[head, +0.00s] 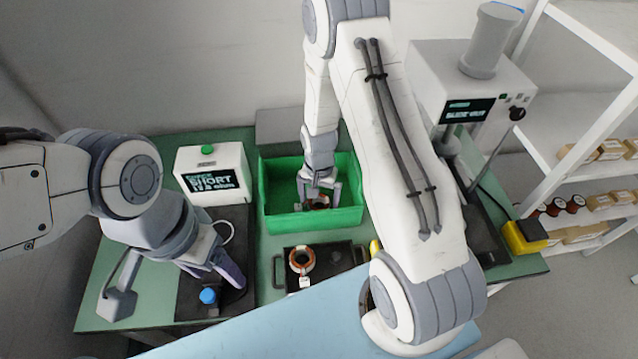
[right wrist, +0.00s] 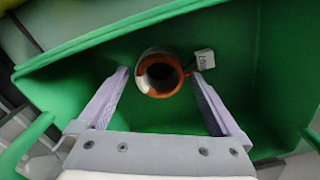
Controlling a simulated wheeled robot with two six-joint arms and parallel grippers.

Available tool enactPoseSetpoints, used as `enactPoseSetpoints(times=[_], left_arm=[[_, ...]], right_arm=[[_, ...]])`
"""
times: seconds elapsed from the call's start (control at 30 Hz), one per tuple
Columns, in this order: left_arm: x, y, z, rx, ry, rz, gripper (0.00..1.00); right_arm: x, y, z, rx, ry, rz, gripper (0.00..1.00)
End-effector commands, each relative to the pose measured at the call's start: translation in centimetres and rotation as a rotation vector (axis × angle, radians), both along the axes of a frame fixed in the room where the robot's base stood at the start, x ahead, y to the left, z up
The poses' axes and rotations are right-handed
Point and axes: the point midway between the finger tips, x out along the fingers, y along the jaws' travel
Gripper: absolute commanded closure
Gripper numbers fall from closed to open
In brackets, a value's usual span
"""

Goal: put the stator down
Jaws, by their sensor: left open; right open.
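A copper-and-white stator (right wrist: 148,84) with a white tag (right wrist: 204,58) lies inside the green bin (right wrist: 75,62). In the head view the stator (head: 319,204) is partly hidden by my right gripper (head: 319,190), which reaches down into the bin (head: 312,219). In the right wrist view the right gripper (right wrist: 160,76) is open, with one finger on each side of the stator and gaps between. A second stator (head: 301,262) sits on the black plate (head: 336,258) in front of the bin. My left gripper (head: 226,276) is open, near a blue knob (head: 208,296).
A tester (head: 213,177) with a screen reading SHORT stands left of the bin. A press-like machine (head: 470,95) stands at the right, with a yellow-black block (head: 525,237) near the table edge. Shelves (head: 590,160) at the far right hold boxes and dark red spools.

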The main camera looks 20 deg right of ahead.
Motion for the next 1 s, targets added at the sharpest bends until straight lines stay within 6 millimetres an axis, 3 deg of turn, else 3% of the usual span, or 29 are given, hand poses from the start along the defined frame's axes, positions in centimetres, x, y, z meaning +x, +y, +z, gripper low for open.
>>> enactPoseSetpoints(times=[0.4,0.67,0.77,0.87,1.0], left_arm=[[0.0,0.0,-1.6,0.001,0.001,-0.001,0.31],[0.0,0.0,-1.7,0.000,0.000,-0.001,0.31],[0.0,0.0,-1.7,0.000,0.000,-0.001,0.31],[0.0,0.0,-1.7,0.000,0.000,-0.001,0.31],[0.0,0.0,-1.7,0.000,0.000,-0.001,0.31]], right_arm=[[0.1,0.0,8.1,0.000,-0.005,0.000,0.00],[-0.2,0.6,10.8,0.000,-0.004,0.025,0.00],[-1.1,2.9,12.7,0.004,-0.011,0.125,0.00],[-3.3,6.7,15.6,0.012,-0.023,0.313,0.00],[-8.9,11.9,19.6,0.030,-0.038,0.650,0.00]])
